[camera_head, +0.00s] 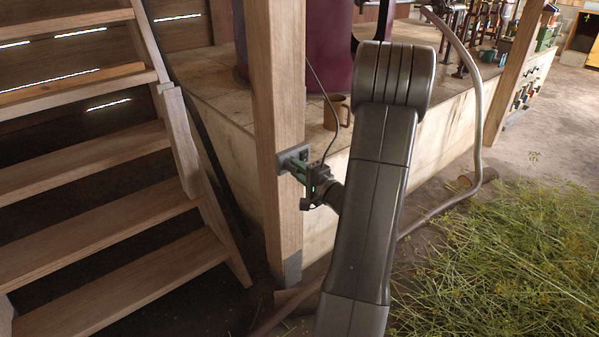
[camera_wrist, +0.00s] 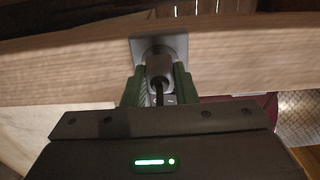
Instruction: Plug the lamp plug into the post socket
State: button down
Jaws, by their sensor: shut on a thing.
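The post socket (camera_head: 287,158) is a grey plate on the side of the upright wooden post (camera_head: 277,110). It also shows in the wrist view (camera_wrist: 178,44), with its middle behind the plug. My gripper (camera_head: 301,170) is at the socket, with its green fingers pointing at the plate. In the wrist view, my gripper (camera_wrist: 159,78) is shut on the grey lamp plug (camera_wrist: 159,65). The plug is lined up with the socket's middle and looks to be touching or entering it; how deep it sits is hidden. Its dark cord (camera_head: 332,99) arcs upward from the gripper.
Wooden stairs (camera_head: 110,190) stand left of the post. A pale plinth (camera_head: 230,95) behind it carries a brown mug (camera_head: 337,112) and a dark red vessel (camera_head: 308,40). A hose (camera_head: 478,110) curves down at the right, near cut herbs (camera_head: 500,260) on the floor.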

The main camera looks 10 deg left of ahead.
jog(key=shift+w+a, duration=0.3)
jog(key=shift+a, duration=0.05)
jog(key=c, duration=1.1)
grip_release()
jog(key=p+v, duration=0.1)
jog(key=v, duration=1.2)
jog(key=shift+s+d, duration=0.25)
jog(key=shift+d, duration=0.05)
jog(key=b+x, duration=0.1)
jog(key=x, duration=1.2)
jog(key=shift+w+a, duration=0.2)
jog(key=shift+a, duration=0.05)
jog(key=shift+s+d, duration=0.15)
